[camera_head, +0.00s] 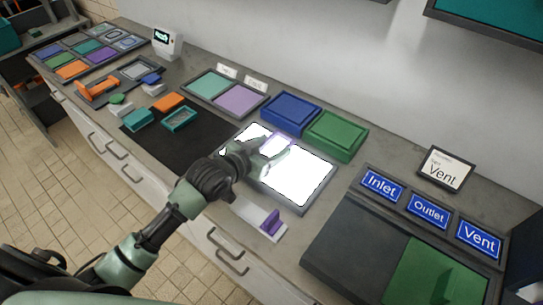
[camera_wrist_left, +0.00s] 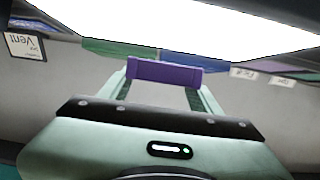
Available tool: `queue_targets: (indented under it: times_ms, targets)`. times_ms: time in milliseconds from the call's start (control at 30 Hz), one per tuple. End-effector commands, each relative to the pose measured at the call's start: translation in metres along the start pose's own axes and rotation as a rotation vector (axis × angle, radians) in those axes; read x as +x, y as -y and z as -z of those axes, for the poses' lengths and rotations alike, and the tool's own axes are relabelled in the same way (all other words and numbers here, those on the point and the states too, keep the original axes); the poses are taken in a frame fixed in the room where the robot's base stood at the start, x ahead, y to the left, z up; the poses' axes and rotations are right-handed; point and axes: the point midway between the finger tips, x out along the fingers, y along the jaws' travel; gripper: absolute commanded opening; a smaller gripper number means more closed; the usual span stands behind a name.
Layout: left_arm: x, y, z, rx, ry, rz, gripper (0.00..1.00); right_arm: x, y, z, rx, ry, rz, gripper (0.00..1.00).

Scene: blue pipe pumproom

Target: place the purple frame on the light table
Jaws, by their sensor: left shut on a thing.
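The light table (camera_head: 306,181) is a bright white panel in a grey surround on the counter, and its glow also fills the top of the left wrist view (camera_wrist_left: 200,18). My left gripper (camera_head: 268,150) is over the light table's back left part. It is shut on the purple frame (camera_wrist_left: 164,72), which shows as a purple bar between the fingertips in the left wrist view. In the head view only a pale purple bit of the frame (camera_head: 279,142) shows; the gripper hides the rest. I cannot tell whether the frame touches the panel. My right gripper is not in view.
A white holder with a purple upright (camera_head: 270,222) stands in front of the light table. Blue (camera_head: 290,109) and green (camera_head: 336,133) trays lie behind it. A dark mat (camera_head: 185,145) with teal pieces is left. Inlet, Outlet and Vent signs (camera_head: 429,213) are right.

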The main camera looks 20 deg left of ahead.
Motion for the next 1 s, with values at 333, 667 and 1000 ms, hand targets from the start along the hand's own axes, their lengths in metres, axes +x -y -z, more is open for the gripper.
queue_targets:
  times_ms: [333,667,1000]
  targets:
    - [0.015,-0.001,-0.038,-0.001,0.001,0.000,0.21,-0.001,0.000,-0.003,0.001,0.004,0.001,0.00]
    - [0.016,0.000,-0.041,-0.001,0.001,0.000,0.21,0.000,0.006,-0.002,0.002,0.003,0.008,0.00]
    - [0.016,0.000,-0.040,-0.001,0.001,0.000,0.85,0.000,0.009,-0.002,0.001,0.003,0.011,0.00]
